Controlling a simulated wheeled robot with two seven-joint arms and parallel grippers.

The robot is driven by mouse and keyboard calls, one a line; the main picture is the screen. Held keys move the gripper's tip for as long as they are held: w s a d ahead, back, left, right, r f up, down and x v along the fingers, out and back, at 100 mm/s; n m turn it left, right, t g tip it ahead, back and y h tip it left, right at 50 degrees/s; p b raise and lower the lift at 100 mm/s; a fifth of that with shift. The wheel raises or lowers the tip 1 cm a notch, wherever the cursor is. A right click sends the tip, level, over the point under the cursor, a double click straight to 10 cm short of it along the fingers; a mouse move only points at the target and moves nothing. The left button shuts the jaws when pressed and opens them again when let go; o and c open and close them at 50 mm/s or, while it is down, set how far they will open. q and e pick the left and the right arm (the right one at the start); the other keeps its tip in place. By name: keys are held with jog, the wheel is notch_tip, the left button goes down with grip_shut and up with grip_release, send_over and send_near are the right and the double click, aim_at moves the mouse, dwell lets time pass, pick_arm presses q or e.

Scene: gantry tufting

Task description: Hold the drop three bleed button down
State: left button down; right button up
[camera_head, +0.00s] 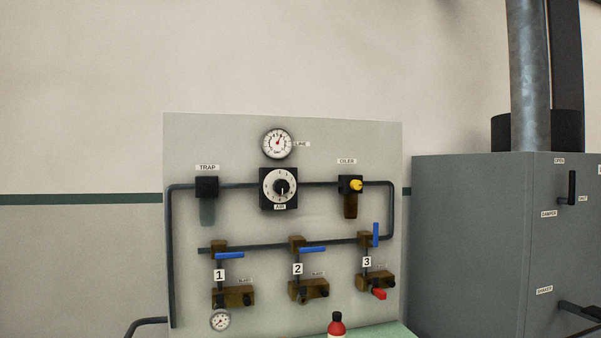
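The drop three block (368,280) is a brass-coloured manifold at the lower right of the grey panel, under the sign "3" (367,262). A small dark button (390,281) sits at its right end, below a small label too small to read clearly; it looks like the bleed button. I cannot tell whether it is pressed. A red piece (379,294) sticks out below the block. The drop three valve handle (376,234) is blue and stands upright. Neither of my grippers is in view, and nothing touches the block.
The panel (340,140) also carries drops 1 (233,297) and 2 (310,289) with level blue handles, a line gauge (278,143), an air regulator (279,188) and an oiler (351,189). A red-bodied bottle (337,326) stands in front. A grey cabinet (465,240) is at right.

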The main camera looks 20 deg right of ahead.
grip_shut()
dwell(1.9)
